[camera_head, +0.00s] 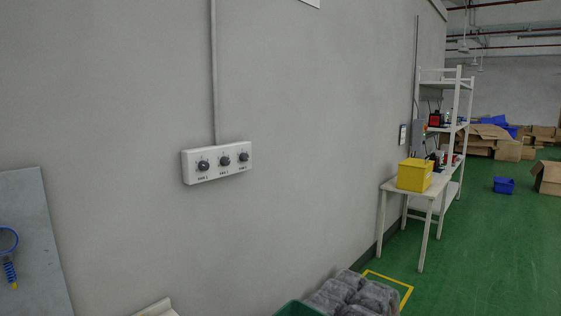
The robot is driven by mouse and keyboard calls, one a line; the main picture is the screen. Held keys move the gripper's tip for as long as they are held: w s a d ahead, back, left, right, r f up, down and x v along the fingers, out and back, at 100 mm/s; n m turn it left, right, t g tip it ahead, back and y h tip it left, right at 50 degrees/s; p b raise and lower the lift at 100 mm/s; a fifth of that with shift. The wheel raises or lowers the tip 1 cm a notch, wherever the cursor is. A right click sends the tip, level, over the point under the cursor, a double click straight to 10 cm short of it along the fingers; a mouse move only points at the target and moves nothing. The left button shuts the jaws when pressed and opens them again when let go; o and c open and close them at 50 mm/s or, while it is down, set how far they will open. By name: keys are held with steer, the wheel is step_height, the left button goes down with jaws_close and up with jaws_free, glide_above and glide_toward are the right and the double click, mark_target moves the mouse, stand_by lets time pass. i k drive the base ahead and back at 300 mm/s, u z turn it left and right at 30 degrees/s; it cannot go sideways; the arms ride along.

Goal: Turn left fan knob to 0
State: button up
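A white control panel (217,162) is fixed to the grey wall, left of the picture's middle. It carries three dark round knobs in a row, each with a small label below it. The left fan knob (203,165) is nearest the panel's left end. The middle knob (225,161) and the right knob (244,157) sit beside it. The pointer settings are too small to read. My gripper does not show in this view.
A conduit (215,75) runs up the wall from the panel. A white table (411,196) with a yellow bin (415,174) stands right. Grey bundles (350,296) and a green container (299,309) are at the bottom. A grey board (32,240) is left.

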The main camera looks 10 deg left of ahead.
mark_target(205, 166)
steer(key=i, duration=0.85)
steer(key=u, duration=1)
steer(key=i, duration=0.65)
steer(key=u, duration=0.7)
